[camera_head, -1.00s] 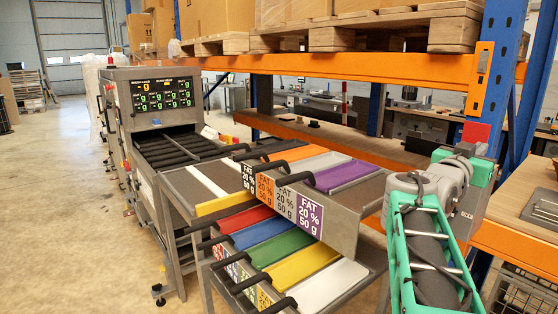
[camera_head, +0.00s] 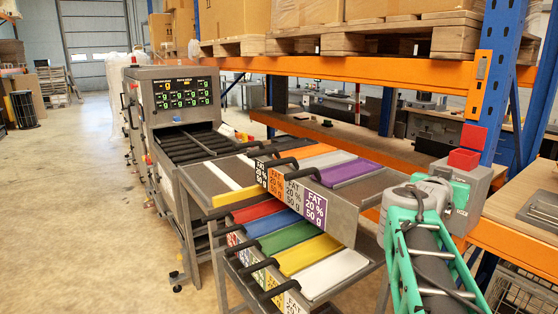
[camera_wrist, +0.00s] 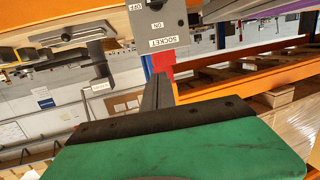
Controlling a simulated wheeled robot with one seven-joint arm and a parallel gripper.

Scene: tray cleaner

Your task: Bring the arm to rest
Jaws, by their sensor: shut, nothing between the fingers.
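My arm (camera_head: 432,262), with a green lattice link and a grey joint, is folded at the lower right in the head view. Its gripper fingers cannot be made out there. In the wrist view my gripper (camera_wrist: 158,90) shows as a green body with a dark front edge and dark fingers pressed together. It is shut and holds nothing. It appears to be in free air, with the picture upside down.
A stepped tray stand (camera_head: 345,215) with coloured trays stands left of my arm. A machine with a display (camera_head: 180,97) is behind it. An orange and blue rack (camera_head: 350,77) with boxes on pallets runs along the right. Open floor (camera_head: 70,200) lies left.

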